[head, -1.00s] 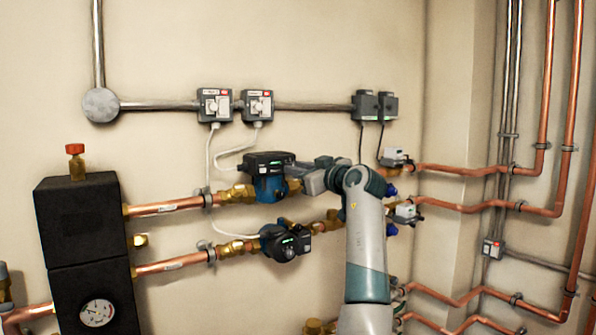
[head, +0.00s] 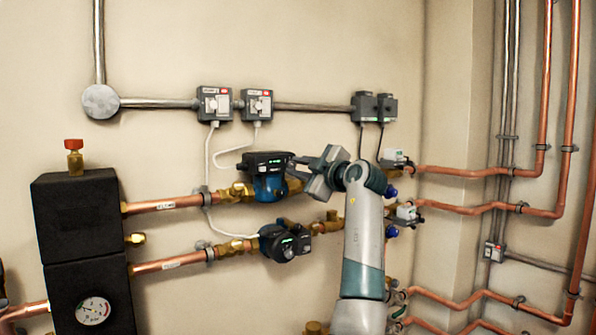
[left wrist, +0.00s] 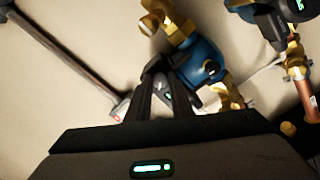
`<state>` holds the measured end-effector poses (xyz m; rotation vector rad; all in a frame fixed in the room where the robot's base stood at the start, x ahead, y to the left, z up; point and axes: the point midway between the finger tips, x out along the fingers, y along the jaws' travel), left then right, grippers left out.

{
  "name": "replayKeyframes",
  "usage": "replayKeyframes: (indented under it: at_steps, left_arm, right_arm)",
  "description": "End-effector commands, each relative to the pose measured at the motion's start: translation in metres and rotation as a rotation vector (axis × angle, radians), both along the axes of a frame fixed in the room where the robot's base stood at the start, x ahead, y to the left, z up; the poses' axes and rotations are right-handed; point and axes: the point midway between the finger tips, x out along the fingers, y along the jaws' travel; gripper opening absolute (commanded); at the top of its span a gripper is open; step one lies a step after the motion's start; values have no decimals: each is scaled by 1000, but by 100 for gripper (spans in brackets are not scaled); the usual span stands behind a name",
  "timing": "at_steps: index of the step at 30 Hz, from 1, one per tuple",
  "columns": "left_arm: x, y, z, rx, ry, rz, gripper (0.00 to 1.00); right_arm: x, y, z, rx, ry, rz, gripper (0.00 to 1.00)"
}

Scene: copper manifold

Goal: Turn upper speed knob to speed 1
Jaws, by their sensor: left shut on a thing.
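The upper pump (head: 268,187) has a blue body and a black head with a small green display, on the upper copper line. It also shows in the left wrist view (left wrist: 207,62). My left gripper (head: 293,160) reaches it from the right, tilted. In the left wrist view, its two dark fingers (left wrist: 165,85) are at the pump's black head and shut on the speed knob, which they mostly hide. A small green light shows between them. The knob's pointer and speed marks are not readable. My right gripper is not in view.
The lower pump (head: 285,242) sits just below on a parallel copper line. Two switch boxes (head: 214,103) (head: 257,105) hang above, with white cables running down. Valve actuators (head: 397,160) stand to the right of my arm. A black insulated block (head: 80,215) is at left.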

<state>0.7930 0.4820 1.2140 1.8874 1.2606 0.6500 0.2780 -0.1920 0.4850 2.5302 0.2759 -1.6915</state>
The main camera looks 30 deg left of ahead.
Motion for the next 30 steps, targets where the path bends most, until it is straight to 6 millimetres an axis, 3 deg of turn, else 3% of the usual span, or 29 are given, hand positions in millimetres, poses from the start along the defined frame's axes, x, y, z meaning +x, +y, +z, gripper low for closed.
replayKeyframes:
  at_steps: [17,18,19,30]
  left_arm:
    - [0,0,-2,-22,-41,1,0]
    - [0,0,-2,-22,-41,1,29]
    - [0,0,-2,-22,-41,1,37]
    - [0,-1,-1,-19,-42,0,39]
  right_arm:
    - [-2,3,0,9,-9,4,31]
    - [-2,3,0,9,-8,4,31]
    - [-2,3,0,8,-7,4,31]
    - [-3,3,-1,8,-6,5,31]
